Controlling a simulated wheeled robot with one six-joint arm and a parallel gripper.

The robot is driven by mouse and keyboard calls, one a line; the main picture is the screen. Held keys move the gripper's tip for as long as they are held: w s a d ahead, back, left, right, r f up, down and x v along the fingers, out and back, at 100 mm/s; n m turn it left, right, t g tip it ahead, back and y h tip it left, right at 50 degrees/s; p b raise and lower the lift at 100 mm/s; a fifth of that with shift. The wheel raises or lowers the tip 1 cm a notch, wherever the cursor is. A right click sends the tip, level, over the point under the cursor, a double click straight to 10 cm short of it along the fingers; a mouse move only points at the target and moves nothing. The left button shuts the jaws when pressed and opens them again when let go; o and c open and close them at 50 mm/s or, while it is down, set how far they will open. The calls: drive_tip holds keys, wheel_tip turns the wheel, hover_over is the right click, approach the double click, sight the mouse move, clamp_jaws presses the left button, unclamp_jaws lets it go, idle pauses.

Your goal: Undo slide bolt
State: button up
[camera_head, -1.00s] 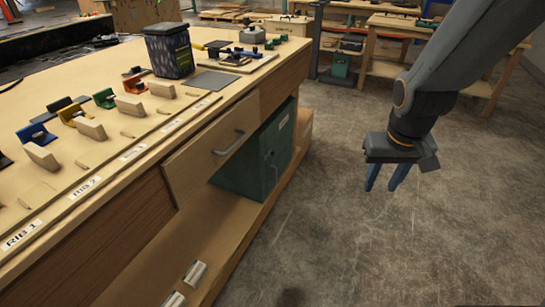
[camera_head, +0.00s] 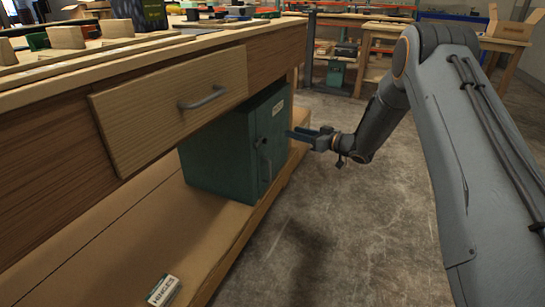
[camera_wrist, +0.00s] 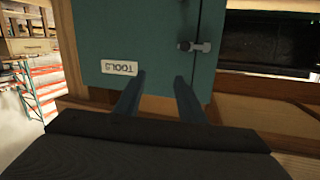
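A teal metal cabinet (camera_head: 225,160) stands on the lower shelf of the workbench. Its door faces my arm and carries a white TOOLS label (camera_wrist: 119,68). A small grey slide bolt (camera_wrist: 195,46) sits near the door's edge in the wrist view, beyond the right finger and apart from it. It shows small and dark on the door in the head view (camera_head: 261,143). My gripper (camera_head: 302,135) is open and empty, beside the cabinet door and pointing at it. In the wrist view its two blue fingers (camera_wrist: 158,80) are spread, with only the door face behind them.
A closed wooden drawer (camera_head: 170,103) with a metal handle is left of the cabinet, under the benchtop. A small HINGES box (camera_head: 163,291) lies on the lower shelf. Concrete floor (camera_head: 330,240) is free in front. Other benches (camera_head: 385,40) stand behind.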

wheel_tip(320, 180, down, 5)
drive_tip(key=s+a+n+g+y+b, duration=0.2)
drive_tip(key=g+y, duration=0.1)
drive_tip(key=b+x, duration=0.2)
drive_tip(key=x, duration=0.6)
drive_tip(key=shift+f, duration=0.15)
clamp_jaws()
